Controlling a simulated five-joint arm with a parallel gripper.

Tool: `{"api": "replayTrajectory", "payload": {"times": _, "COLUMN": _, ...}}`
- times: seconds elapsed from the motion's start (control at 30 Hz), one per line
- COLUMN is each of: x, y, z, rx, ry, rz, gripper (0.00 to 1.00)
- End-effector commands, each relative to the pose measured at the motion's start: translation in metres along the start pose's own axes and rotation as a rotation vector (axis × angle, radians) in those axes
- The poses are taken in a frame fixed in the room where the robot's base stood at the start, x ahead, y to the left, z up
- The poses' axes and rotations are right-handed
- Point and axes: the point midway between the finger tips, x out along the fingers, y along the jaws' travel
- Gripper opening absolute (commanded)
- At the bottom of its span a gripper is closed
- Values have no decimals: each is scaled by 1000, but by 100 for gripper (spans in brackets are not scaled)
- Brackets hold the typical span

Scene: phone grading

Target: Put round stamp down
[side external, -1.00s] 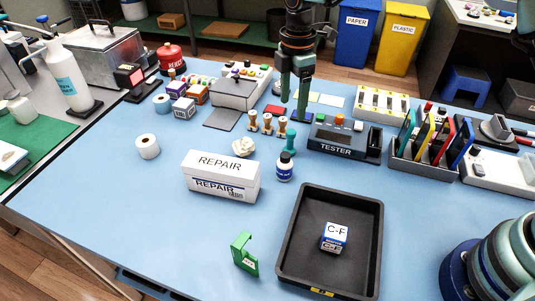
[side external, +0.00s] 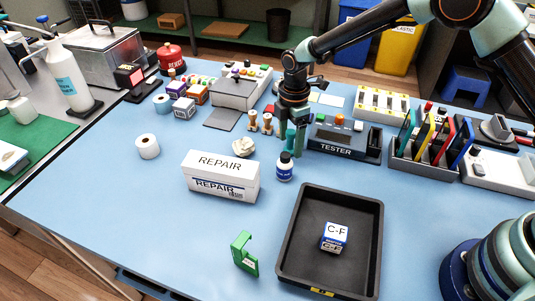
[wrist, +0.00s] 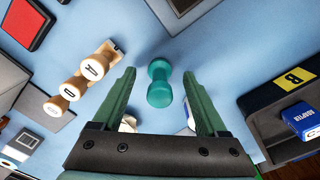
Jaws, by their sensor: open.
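The teal round stamp (wrist: 160,84) stands on the blue table, between the two green fingers of my gripper (wrist: 159,76) in the wrist view. The fingers are open, with a gap on both sides of the stamp. In the side external view, my gripper (side external: 291,140) is low over the table and the stamp (side external: 290,136) shows between its fingers, partly hidden. It is just behind the white bottle with a blue label (side external: 284,167).
Wooden letter stamps (wrist: 82,77) stand close to the left finger. The black tester (side external: 346,142) is close on the right. The REPAIR box (side external: 221,177) and the black tray (side external: 282,262) with a C-F box are nearer the camera.

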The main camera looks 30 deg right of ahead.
Motion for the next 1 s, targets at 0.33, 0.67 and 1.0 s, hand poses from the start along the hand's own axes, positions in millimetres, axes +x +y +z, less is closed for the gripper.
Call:
{"api": "replayTrajectory", "payload": {"times": 0.33, "x": 8, "y": 0, "z": 0, "rx": 0, "ry": 0, "rz": 1, "gripper": 72}}
{"api": "replayTrajectory", "payload": {"times": 0.67, "x": 7, "y": 0, "z": 0, "rx": 0, "ry": 0, "rz": 1, "gripper": 0}}
{"api": "replayTrajectory", "payload": {"times": 1.0, "x": -3, "y": 1, "z": 0, "rx": 0, "ry": 1, "rz": 3, "gripper": 0}}
